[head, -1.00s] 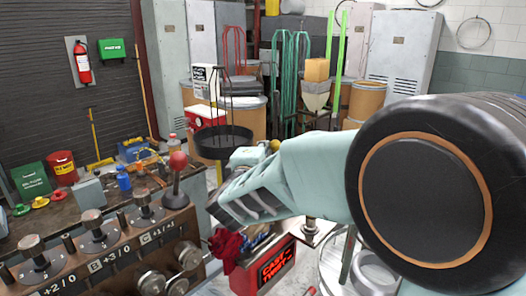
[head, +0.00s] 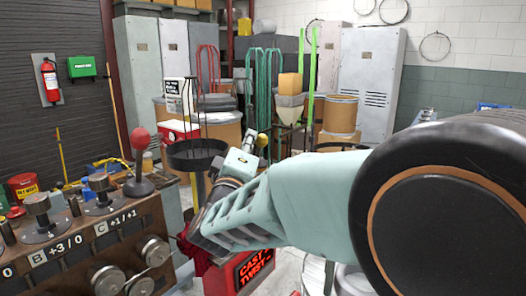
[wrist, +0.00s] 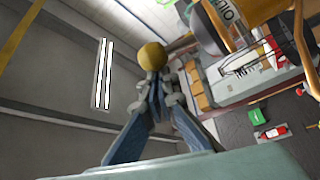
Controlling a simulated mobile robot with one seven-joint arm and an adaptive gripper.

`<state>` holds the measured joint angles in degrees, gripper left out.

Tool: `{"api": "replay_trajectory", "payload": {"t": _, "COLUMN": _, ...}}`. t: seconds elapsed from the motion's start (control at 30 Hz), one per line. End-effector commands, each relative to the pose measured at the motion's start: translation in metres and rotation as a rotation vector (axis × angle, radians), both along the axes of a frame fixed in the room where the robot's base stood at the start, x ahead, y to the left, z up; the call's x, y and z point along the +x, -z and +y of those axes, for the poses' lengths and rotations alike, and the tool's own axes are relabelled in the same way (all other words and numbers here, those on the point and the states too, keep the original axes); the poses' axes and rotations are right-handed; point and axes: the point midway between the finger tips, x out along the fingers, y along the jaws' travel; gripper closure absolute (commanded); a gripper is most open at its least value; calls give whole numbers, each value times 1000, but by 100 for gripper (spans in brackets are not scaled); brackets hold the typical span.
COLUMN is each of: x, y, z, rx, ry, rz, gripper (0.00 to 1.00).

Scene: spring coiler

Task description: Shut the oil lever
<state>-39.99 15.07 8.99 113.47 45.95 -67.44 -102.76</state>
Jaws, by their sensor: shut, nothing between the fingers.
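The oil lever's yellow ball knob (wrist: 152,55) shows in the wrist view, just beyond my fingertips. A dark rod runs from it to the right, toward a container (wrist: 222,14) marked OIL. A yellow ball also shows beside the gripper end in the head view (head: 262,139). My gripper (wrist: 154,84) is shut and empty, its fingers pointing at the knob. I cannot tell whether they touch it. In the head view my arm hides much of what lies below and behind the gripper.
A bench with a red-knobbed lever (head: 139,138) and several dials stands at left. A round black pan (head: 196,155) is just left of my gripper. A red "Cast Twist" box (head: 252,270) is below my arm. Drums and cabinets stand behind.

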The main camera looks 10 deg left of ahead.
Motion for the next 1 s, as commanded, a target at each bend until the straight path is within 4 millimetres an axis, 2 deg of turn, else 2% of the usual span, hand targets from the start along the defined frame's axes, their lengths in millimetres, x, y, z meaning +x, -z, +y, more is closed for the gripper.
{"api": "replay_trajectory", "payload": {"t": 0.3, "x": -3, "y": 1, "z": -8, "rx": 5, "ry": 0, "rz": -2, "gripper": 100}}
{"api": "replay_trajectory", "payload": {"t": 1.0, "x": -2, "y": 1, "z": -10, "rx": 4, "ry": 2, "rz": 1, "gripper": 100}}
